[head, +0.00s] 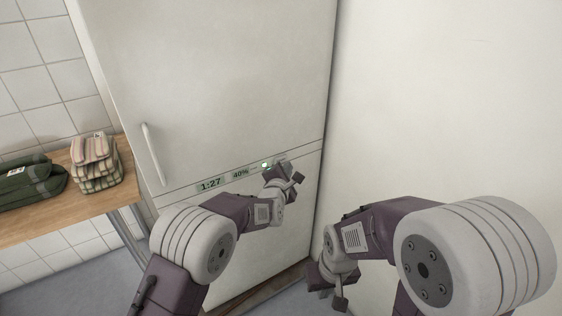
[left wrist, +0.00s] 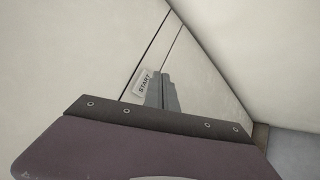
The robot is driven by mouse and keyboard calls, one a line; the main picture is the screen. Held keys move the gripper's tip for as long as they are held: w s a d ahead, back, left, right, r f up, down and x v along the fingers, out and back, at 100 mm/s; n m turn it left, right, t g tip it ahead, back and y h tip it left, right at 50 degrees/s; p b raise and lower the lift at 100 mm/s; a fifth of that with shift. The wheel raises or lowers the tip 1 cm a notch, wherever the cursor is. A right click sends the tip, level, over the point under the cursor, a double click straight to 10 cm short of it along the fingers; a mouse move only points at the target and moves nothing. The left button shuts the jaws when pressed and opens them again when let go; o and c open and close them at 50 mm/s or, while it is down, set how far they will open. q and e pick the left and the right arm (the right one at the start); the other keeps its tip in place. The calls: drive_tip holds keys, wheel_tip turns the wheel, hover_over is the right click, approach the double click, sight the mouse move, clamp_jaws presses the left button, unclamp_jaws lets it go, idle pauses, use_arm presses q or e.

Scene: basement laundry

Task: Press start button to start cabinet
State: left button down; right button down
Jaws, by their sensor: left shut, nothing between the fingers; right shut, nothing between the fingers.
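The white cabinet (head: 225,80) stands upright in front of me, with a long handle on its door. A narrow control strip below the door has displays reading 1:27 (head: 210,184) and 40% (head: 240,174). A small lit greenish-white spot (head: 265,165) shows at the strip's right part. My left gripper (head: 290,172) is shut and empty, close to the strip just right of this spot. In the left wrist view a START label (left wrist: 144,84) lies beside the shut fingers (left wrist: 161,90). Contact with the button cannot be told. My right gripper (head: 329,287) is shut and empty, lower down.
A plain pale wall or panel (head: 450,100) fills the right side. Tiled wall shows at the far left.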

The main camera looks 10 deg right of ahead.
use_arm(q)
drive_tip(key=s, duration=0.2)
drive_tip(key=s+d, duration=0.1)
drive_tip(key=s, duration=0.1)
drive_tip(key=shift+d, duration=0.15)
drive_tip(key=shift+w, duration=0.1)
idle(0.3)
drive_tip(key=s+a+f+m+g+y, duration=0.1)
drive_tip(key=s+a+f+m+g, duration=0.2)
drive_tip(key=a, duration=0.5)
drive_tip(key=s+a+f+m+g+y, duration=0.1)
drive_tip(key=s+a+f+m+y, duration=0.2)
drive_tip(key=a, duration=0.4)
drive_tip(key=s+a+f+m+g, duration=0.3)
drive_tip(key=s+a+m, duration=0.15)
drive_tip(key=a, duration=0.35)
drive_tip(key=s+a+f+m+g+y, duration=0.1)
drive_tip(key=s+a+f+m+g, duration=0.2)
drive_tip(key=s+a, duration=0.5)
drive_tip(key=s+a+f+m+g+y, duration=0.1)
drive_tip(key=s+a+m+g, duration=0.4)
drive_tip(key=s, duration=0.7)
wheel_tip(320, 180, up, 27)
drive_tip(key=t+p, duration=0.2)
drive_tip(key=p, duration=2.4)
drive_tip(key=shift+w+d+f+m, duration=0.15)
drive_tip(key=shift+d+f+m, duration=0.05)
drive_tip(key=shift+d+m, duration=0.25)
